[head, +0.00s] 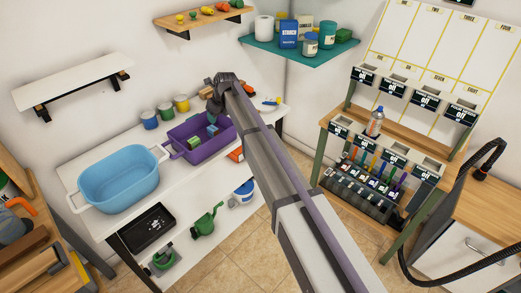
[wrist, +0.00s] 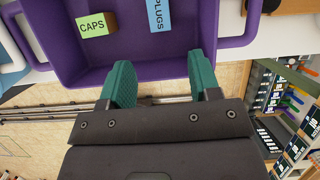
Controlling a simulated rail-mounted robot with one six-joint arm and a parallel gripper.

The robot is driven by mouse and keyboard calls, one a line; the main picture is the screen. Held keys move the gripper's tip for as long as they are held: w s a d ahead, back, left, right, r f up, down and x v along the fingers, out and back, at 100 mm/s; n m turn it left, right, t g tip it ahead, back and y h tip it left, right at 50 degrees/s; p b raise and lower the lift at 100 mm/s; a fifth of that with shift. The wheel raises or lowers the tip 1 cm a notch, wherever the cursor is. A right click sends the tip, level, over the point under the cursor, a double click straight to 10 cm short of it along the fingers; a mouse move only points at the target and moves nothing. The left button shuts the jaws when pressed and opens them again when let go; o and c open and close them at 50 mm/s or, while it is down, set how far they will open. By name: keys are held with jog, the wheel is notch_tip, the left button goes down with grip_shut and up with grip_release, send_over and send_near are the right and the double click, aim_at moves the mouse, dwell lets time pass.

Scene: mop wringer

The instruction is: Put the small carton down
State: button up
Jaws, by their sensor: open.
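A purple bin (head: 190,153) stands on the white bench. It also fills the top of the wrist view (wrist: 75,62). Inside it lie a brown carton with a green CAPS label (wrist: 95,25) and an item with a blue PLUGS label (wrist: 160,14), cut off by the frame edge. Which one is the small carton I cannot tell. In the head view they are a small green-labelled item (head: 194,142) and a blue one (head: 212,131). My gripper (wrist: 160,72) is open, with nothing between its green fingers. The fingertips overlap the bin's near side and are apart from both labelled items.
A light blue tub (head: 118,180) stands left of the bin, with several small cans (head: 165,110) behind. A teal shelf (head: 300,52) hangs above to the right. The bench front has some free room.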

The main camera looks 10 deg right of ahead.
jog(key=s+d+n+g+h, duration=0.1)
jog(key=s+d+n, duration=0.6)
jog(key=s, duration=0.6)
jog(key=s+d+f+n+g+h, duration=0.1)
jog(key=s+d+n, duration=0.6)
jog(key=s+n, duration=0.4)
jog(key=s+d+n+g, duration=0.1)
jog(key=s+d+n, duration=0.6)
jog(key=s, duration=0.9)
jog(key=n, duration=0.2)
jog(key=shift+d+f+n+h, duration=0.2)
jog(key=shift+n+h, duration=0.1)
jog(key=shift+h, duration=0.1)
